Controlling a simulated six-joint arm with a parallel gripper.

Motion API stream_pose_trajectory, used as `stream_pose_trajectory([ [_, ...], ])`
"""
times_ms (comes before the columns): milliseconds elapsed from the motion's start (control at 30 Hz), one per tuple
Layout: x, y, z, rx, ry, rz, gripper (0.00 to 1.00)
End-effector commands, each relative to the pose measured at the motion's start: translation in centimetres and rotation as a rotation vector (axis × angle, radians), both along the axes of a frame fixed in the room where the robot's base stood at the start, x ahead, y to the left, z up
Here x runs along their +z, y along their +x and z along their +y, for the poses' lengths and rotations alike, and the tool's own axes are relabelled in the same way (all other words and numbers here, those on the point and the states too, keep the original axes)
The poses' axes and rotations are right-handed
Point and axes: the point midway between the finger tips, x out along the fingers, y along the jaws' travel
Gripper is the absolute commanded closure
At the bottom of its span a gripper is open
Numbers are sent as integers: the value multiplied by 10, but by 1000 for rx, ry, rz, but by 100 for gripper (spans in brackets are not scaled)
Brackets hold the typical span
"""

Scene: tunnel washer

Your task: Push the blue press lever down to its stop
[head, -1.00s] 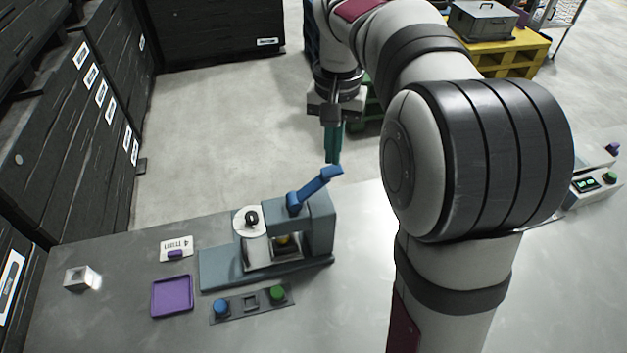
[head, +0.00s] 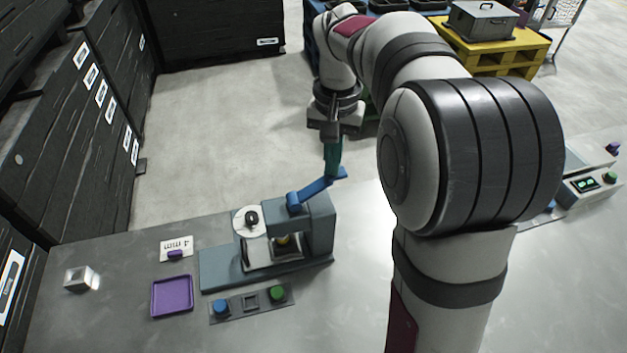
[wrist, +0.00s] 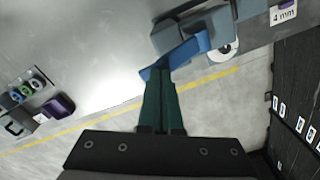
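The blue press lever (head: 318,187) slopes up to the right from its pivot on the grey-blue press (head: 318,222). My gripper (head: 333,172) has teal fingers pointing down, with their tips at the lever's raised free end; they look to be touching it. In the wrist view the lever (wrist: 188,52) passes just beyond the fingertips (wrist: 161,82). The two fingers lie together with only a thin seam, and nothing shows between them. The exact contact spot is hidden behind the fingers.
A purple tray (head: 172,297), a small metal block (head: 82,279) and a 4 mm label card (head: 176,248) lie left of the press. A panel with blue and green buttons (head: 250,303) lies in front. My arm covers the bench's right part.

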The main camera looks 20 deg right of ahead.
Motion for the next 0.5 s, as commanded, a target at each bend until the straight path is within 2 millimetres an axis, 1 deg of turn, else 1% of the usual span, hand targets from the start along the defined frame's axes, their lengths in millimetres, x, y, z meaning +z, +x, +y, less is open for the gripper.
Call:
stream_pose_trajectory([
  [500, -11, 0, -6, 0, 0, 0, 100],
])
